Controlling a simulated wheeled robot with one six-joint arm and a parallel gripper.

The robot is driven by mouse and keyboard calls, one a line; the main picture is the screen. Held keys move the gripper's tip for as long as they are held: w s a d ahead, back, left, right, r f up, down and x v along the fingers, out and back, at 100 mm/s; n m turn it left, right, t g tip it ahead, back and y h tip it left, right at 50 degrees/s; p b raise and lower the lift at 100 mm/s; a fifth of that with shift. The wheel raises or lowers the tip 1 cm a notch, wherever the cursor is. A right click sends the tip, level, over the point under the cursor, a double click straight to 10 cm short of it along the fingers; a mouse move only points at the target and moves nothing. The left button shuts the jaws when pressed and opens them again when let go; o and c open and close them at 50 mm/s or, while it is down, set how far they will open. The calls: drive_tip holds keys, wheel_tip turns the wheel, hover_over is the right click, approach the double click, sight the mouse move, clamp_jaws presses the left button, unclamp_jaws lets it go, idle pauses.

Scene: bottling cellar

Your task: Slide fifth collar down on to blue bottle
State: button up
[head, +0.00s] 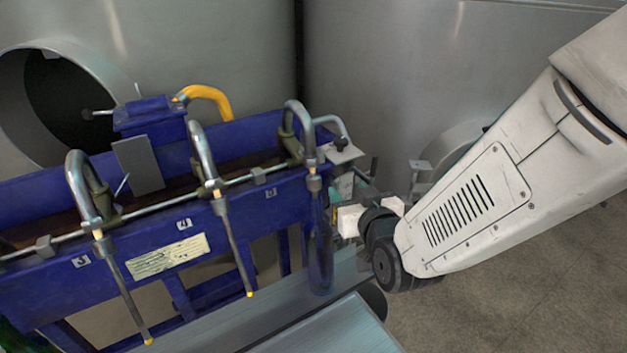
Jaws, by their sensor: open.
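The blue bottle (320,258) stands upright on the grey ledge, below the spout at the right end of the filler, by the label 5. The fifth collar (313,182) is a small grey sleeve on that spout's down-tube, just above the bottle's mouth. Whether it touches the mouth is too small to tell. My gripper (338,187) is open, just right of the collar and bottle neck. Its fingers are partly lost among the grey parts there, and I cannot tell whether they reach around the collar.
The blue filler trough (60,250) carries more hooked spouts, the third (80,180) and fourth (203,155), with yellow-tipped tubes hanging free. The grey ledge (225,318) runs below. A yellow hose (212,95) and steel tanks (400,60) stand behind. Floor is open at lower right.

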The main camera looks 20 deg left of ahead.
sight(317, 186)
drive_tip(key=s+a, duration=0.1)
drive_tip(key=s+a+t+y, duration=0.1)
drive_tip(key=a, duration=0.1)
drive_tip(key=a+f+n+y, duration=0.1)
drive_tip(key=shift+s+a, duration=0.25)
drive_tip(key=shift+s, duration=0.15)
drive_tip(key=x, duration=0.7)
drive_tip(key=shift+w+r, duration=0.1)
drive_tip(key=shift+w, duration=0.15)
drive_tip(key=c, duration=0.6)
